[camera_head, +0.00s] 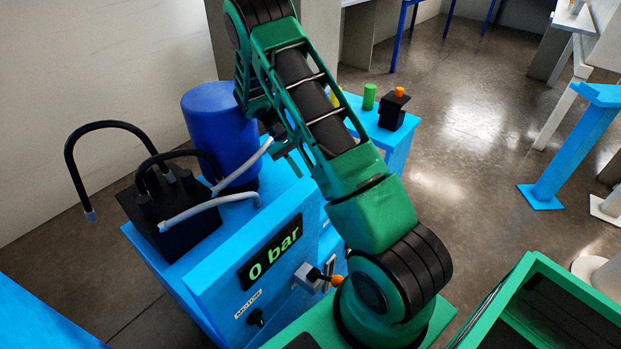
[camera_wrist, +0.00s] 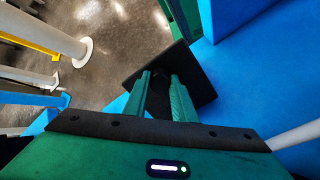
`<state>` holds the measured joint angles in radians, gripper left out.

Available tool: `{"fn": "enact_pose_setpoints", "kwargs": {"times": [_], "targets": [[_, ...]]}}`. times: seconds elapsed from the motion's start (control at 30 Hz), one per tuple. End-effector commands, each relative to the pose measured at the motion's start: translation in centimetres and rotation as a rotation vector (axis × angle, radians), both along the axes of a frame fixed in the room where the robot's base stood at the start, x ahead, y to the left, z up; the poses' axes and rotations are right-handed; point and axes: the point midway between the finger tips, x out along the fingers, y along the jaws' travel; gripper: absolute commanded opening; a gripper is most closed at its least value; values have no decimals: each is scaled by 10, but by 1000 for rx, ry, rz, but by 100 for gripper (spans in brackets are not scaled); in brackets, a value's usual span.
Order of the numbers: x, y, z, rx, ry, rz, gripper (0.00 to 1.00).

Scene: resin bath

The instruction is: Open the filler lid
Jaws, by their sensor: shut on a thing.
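In the wrist view, my gripper (camera_wrist: 161,79) has its two green fingers around a small dark part in front of a dark flat plate. The plate (camera_wrist: 199,78) looks like the filler lid and lies tilted in the picture beside a blue surface (camera_wrist: 245,60). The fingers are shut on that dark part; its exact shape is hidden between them. In the head view, my green arm reaches over the blue machine (camera_head: 210,280), and my fingertips and the lid are hidden behind it. Whether the lid is raised cannot be told.
A dark blue cylinder (camera_head: 213,120) stands on the machine beside a black block (camera_head: 165,225) with black and grey hoses. A panel (camera_head: 270,252) reads 0 bar. A blue stand (camera_head: 395,140) carries a green cylinder (camera_head: 369,97) and a black box (camera_head: 393,113).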

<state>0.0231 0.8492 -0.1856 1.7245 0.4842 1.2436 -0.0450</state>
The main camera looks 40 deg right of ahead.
Motion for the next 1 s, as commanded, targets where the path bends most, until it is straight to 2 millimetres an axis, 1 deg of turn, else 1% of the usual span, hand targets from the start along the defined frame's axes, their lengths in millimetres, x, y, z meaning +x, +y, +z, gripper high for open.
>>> {"fn": "enact_pose_setpoints", "kwargs": {"times": [0.03, 0.47, 0.5, 0.53, 0.57, 0.87, 1.0], "targets": [[3, 2, -1, 1, 1, 7, 0], [3, 2, 0, 1, 5, 7, 0], [3, 2, 0, 1, 5, 7, 34], [3, 2, 0, 1, 5, 7, 41], [3, 2, 0, 0, 5, 7, 43], [2, 1, 1, -2, 7, 4, 43], [3, 1, 12, -2, 7, 3, 43]]}}
